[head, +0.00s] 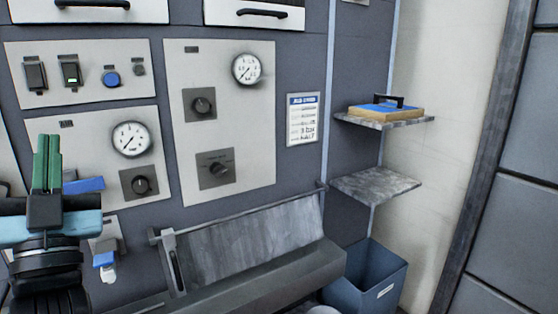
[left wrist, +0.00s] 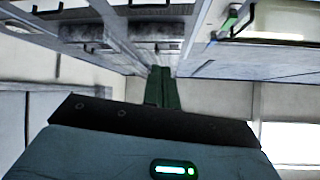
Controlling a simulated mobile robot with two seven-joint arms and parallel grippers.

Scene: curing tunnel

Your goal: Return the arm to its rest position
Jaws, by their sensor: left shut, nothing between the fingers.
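My left gripper (head: 47,142) is at the left of the head view, with its green fingers pointing up and pressed together. Nothing is between them. It is in front of the control panel and hides part of the lower left panel. In the left wrist view the closed green fingers (left wrist: 161,85) show at the middle, beyond the dark gripper body and the teal wrist housing. My right gripper is in neither view.
Panels carry gauges (head: 131,139), knobs (head: 219,168) and switches (head: 70,73). A sloped metal chute (head: 250,240) juts out low at the middle. Two shelves (head: 375,184) are at the right; the upper holds a blue-topped block (head: 385,111). A blue bin (head: 372,278) stands below.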

